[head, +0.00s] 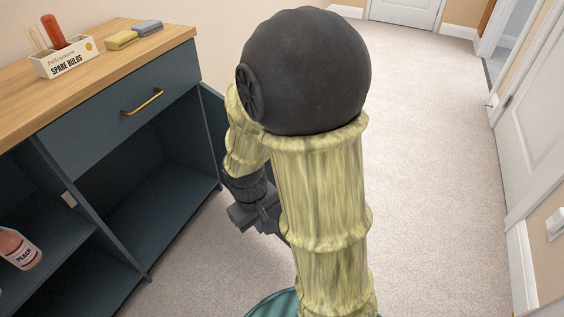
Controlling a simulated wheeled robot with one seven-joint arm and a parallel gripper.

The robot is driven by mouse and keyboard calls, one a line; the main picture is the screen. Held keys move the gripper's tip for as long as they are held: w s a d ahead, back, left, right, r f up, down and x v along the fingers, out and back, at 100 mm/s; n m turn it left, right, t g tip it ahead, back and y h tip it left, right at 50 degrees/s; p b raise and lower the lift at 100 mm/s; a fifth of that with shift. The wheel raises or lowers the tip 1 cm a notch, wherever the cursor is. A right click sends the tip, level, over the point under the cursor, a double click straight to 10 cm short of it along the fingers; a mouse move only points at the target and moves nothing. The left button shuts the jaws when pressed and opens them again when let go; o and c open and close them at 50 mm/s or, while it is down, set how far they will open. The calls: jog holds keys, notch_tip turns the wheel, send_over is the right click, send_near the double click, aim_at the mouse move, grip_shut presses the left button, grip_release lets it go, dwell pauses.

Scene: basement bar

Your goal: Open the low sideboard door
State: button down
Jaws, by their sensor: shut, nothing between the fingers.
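The low sideboard (72,146) is dark blue with a light wood top, on the left of the head view. Its lower compartment under the drawer (160,185) is open to view and looks empty. A dark blue panel, seemingly the sideboard door (212,105), stands out from the right front edge, swung open. Most of it is hidden behind my arm. My gripper (262,226) is low beside the open compartment, shut and empty, partly covered by my arm. I cannot tell whether it touches the door.
A drawer with a brass handle (143,102) is shut above the compartment. Carpet (430,150) is clear to the right.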

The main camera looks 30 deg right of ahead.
jog(key=w+f+n+t+h+p, duration=0.2)
jog(key=w+n+h+p, duration=0.2)
jog(key=w+n+h, duration=0.3)
jog(key=w+d+f+n+t+h+p, duration=0.1)
jog(key=w+n+t+h+p, duration=0.2)
jog(key=w+n+h+p, duration=0.2)
jog(key=w+n+h, duration=0.2)
jog(key=n+h, duration=0.2)
jog(key=n, duration=0.2)
jog(key=shift+d+f+n, duration=0.3)
jog(key=shift+f, duration=0.05)
jog(key=shift+d, duration=0.1)
jog(key=b+x, duration=0.1)
jog(key=x, duration=1.2)
jog(key=shift+d, duration=0.4)
jog(key=shift+w+r, duration=0.1)
jog(key=shift+w, duration=0.05)
